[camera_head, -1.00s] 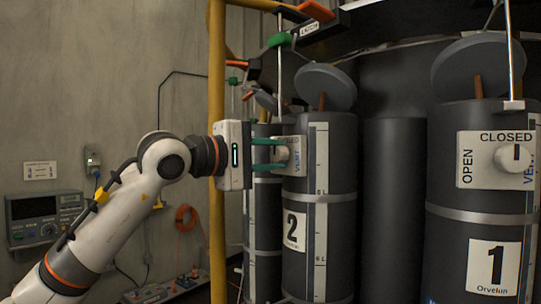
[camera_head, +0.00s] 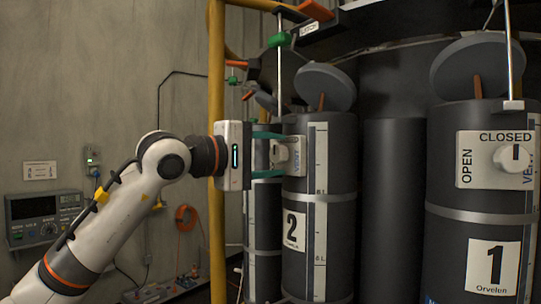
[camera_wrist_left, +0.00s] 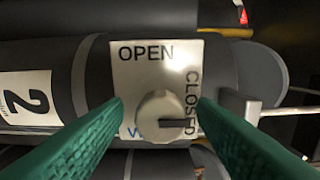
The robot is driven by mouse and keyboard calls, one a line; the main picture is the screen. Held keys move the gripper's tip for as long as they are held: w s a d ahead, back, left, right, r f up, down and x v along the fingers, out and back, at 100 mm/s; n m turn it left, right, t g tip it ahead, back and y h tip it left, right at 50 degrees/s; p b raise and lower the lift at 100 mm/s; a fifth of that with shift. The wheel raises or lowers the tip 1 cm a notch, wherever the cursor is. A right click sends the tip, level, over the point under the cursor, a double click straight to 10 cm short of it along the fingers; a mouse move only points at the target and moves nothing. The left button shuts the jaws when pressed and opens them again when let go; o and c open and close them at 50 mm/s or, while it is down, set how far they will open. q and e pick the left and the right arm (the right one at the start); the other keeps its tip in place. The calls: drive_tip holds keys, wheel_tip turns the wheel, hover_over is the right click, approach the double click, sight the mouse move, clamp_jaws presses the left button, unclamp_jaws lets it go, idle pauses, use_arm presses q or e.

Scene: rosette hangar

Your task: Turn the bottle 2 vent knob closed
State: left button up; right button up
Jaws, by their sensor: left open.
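Bottle 2 (camera_head: 297,205) is a dark grey upright cylinder with a white "2" label, left of bottle 1. Its white vent plate (camera_wrist_left: 135,70), lettered OPEN and CLOSED, carries the round pale vent knob (camera_wrist_left: 160,118). In the left wrist view the knob's dark mark points right, toward the CLOSED lettering. My left gripper (camera_head: 279,154) is at the plate, its green fingers open. In the left wrist view the fingers lie on either side of the knob, with gaps between them and it. In the head view the fingers partly hide the plate. My right gripper is not seen.
Bottle 1 (camera_head: 458,210) stands at the right with its own vent knob (camera_head: 511,157). A yellow post (camera_head: 217,265) rises just behind my left gripper. Grey discs (camera_head: 325,85) sit above the bottles. A meter box (camera_head: 45,218) is at the far left.

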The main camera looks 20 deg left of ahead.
use_arm(q)
drive_tip(key=b+v, duration=0.4)
drive_tip(key=v, duration=0.8)
